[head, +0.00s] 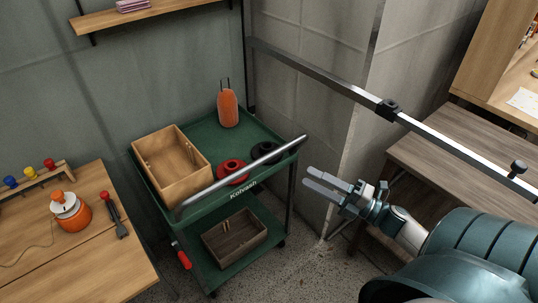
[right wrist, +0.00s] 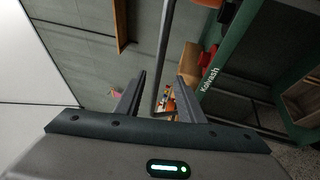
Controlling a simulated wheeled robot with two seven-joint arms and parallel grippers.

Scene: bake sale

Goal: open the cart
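The cart is a green two-shelf trolley (head: 206,135) marked "Kolvash", standing against the wall in the head view. A silver handle bar (head: 240,174) runs slantwise along the near side of its top shelf. My right gripper (head: 307,177) is just right of the cart, its fingers pointing left toward the bar's right end and apart from it. In the right wrist view the gripper (right wrist: 161,80) is open and empty. A grey bar (right wrist: 166,45), which looks like the handle, appears between and beyond its fingers. My left gripper is out of view.
The top shelf holds a wooden box (head: 172,165), an orange bottle-like item (head: 228,108), and red (head: 233,172) and black (head: 267,152) round items. A darker crate (head: 235,238) is below. Wooden tables (head: 110,265) stand left and right (head: 440,150).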

